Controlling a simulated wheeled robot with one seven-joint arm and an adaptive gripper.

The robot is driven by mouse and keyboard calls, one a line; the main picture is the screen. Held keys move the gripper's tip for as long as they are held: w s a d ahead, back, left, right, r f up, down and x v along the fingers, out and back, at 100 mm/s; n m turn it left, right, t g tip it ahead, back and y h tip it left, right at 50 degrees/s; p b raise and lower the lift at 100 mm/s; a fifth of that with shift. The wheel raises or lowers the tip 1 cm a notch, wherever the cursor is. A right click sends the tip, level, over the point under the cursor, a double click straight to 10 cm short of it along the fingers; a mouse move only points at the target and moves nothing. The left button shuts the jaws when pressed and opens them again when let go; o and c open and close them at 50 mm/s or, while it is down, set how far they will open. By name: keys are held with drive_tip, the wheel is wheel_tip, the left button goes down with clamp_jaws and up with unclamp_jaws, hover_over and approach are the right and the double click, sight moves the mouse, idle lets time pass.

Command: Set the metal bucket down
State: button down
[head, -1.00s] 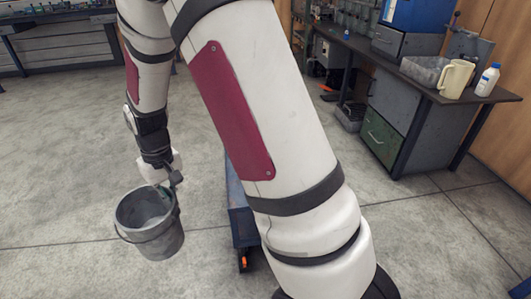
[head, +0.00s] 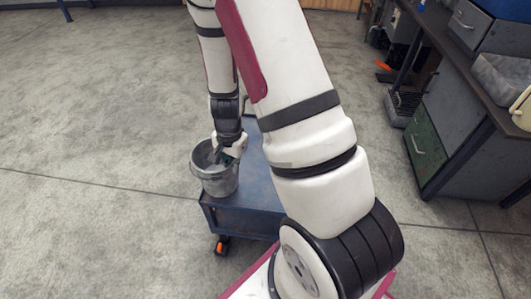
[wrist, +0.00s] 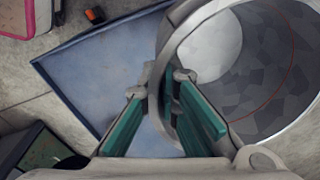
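The grey metal bucket (head: 207,178) is upright over the left part of the low blue cart (head: 245,222) and appears to rest on it. My gripper (head: 226,156) is at the bucket's right-hand rim. In the wrist view the bucket (wrist: 285,60) fills the right side, and its inside looks empty. The teal fingers of my gripper (wrist: 160,88) straddle the rim, one inside and one outside. A gap shows between the outer finger and the wall. The blue cart top (wrist: 95,75) lies beneath.
A workbench (head: 455,70) with a green drawer (head: 426,148) stands at the right, holding a grey bin (head: 503,78) and a cream jug (head: 524,108). The concrete floor (head: 90,130) on the left is clear.

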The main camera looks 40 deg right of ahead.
drive_tip(key=s+d+f+m, duration=0.1)
drive_tip(key=s+d+m, duration=0.2)
drive_tip(key=s+m, duration=0.1)
drive_tip(key=w+d+f+b, duration=0.3)
drive_tip(key=w+d+f, duration=0.2)
drive_tip(key=w+d, duration=0.5)
drive_tip(key=shift+d, duration=1.2)
drive_tip(key=shift+w, duration=0.1)
drive_tip(key=c, duration=2.3)
unclamp_jaws()
drive_tip(key=shift+f, duration=0.2)
drive_tip(key=o, duration=0.5)
drive_tip(key=shift+r, duration=0.1)
